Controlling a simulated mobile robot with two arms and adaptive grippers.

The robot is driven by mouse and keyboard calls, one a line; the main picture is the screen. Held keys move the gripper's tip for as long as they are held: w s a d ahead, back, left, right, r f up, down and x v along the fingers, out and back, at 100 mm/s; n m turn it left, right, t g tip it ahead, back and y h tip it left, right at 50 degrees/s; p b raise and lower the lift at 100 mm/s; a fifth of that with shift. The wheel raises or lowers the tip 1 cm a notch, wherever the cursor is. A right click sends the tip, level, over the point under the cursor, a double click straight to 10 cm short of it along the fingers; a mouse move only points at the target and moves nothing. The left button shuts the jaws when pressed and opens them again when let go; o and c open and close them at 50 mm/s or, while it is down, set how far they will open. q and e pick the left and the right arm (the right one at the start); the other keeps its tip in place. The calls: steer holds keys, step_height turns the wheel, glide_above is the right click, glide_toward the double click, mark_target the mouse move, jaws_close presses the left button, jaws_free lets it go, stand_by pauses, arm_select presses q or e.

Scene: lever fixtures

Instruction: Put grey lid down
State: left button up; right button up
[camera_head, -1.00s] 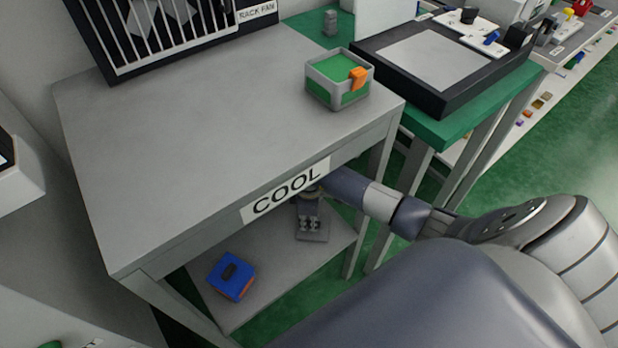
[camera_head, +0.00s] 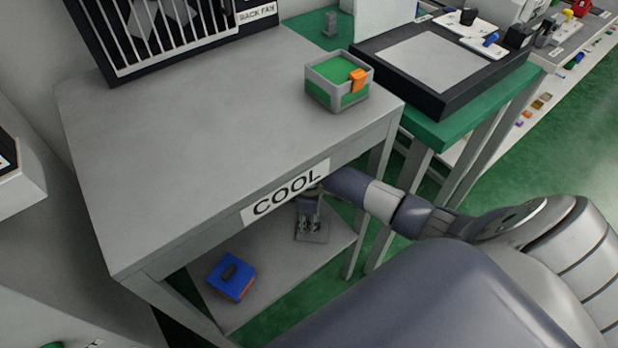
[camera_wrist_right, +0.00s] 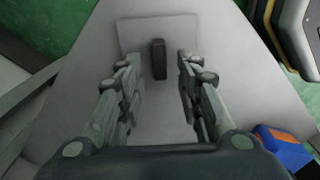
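The grey lid (camera_head: 316,238) is a flat light-grey square lying on the lower shelf under the COOL table. In the right wrist view the grey lid (camera_wrist_right: 152,33) has an upright dark handle and lies flat on the pale shelf. My right gripper (camera_head: 308,222) reaches in under the tabletop, above the lid. In its wrist view my right gripper (camera_wrist_right: 158,75) has its fingers apart, one on each side of the handle, with a visible gap on both sides. It holds nothing. My left gripper is not in view.
A green-and-grey box (camera_head: 338,80) with an orange clip stands on top.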

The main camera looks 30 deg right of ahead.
arm_select(q)
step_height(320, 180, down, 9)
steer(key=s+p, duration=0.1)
steer(key=p, duration=0.1)
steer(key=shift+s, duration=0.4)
arm_select(e)
step_height(320, 180, up, 11)
steer(key=shift+f, duration=0.15)
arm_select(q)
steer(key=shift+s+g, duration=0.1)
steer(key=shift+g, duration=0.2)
